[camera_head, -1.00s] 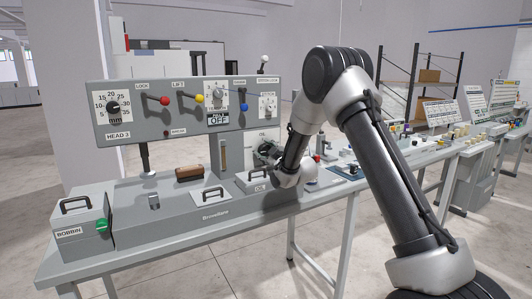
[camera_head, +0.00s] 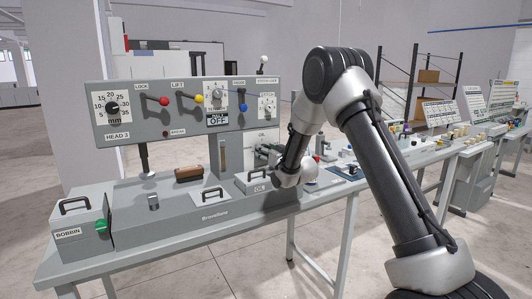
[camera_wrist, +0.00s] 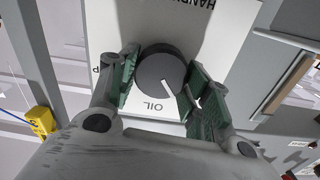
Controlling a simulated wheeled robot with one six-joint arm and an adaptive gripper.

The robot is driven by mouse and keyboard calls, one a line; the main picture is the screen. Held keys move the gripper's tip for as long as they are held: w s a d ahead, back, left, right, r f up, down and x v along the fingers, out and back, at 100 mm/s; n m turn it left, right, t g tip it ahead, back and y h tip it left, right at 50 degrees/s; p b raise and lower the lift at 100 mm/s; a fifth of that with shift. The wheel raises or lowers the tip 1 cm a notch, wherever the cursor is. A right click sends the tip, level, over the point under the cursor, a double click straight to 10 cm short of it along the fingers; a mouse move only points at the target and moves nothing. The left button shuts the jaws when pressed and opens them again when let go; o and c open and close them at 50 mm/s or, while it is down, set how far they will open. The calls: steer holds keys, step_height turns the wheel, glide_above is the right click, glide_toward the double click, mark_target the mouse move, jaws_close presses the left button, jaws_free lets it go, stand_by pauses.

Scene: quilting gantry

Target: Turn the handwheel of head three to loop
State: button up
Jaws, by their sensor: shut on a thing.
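The handwheel of head three is a dark round knob (camera_wrist: 158,68) with a white pointer line, on a white plate (camera_wrist: 205,40) in the wrist view. The pointer aims at the lower edge of the picture, just right of the word OIL. Part of a HANDWHEEL-like word shows at the top, and a letter P at the left. My gripper (camera_wrist: 161,80) has its green pads on both sides of the knob and is shut on it. In the head view my gripper (camera_head: 268,155) is at the machine's right end, and my wrist hides the knob. The word LOOP is not readable.
The head 3 panel (camera_head: 180,128) with levers and dials stands left of my gripper. More equipment crowds the table to the right.

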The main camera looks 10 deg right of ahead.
steer(key=m, duration=0.6)
steer(key=shift+d+f+m, duration=0.1)
steer(key=shift+d+m, duration=0.05)
steer(key=shift+m, duration=0.15)
stand_by(0.5)
steer(key=o, duration=1)
steer(key=v, duration=1.2)
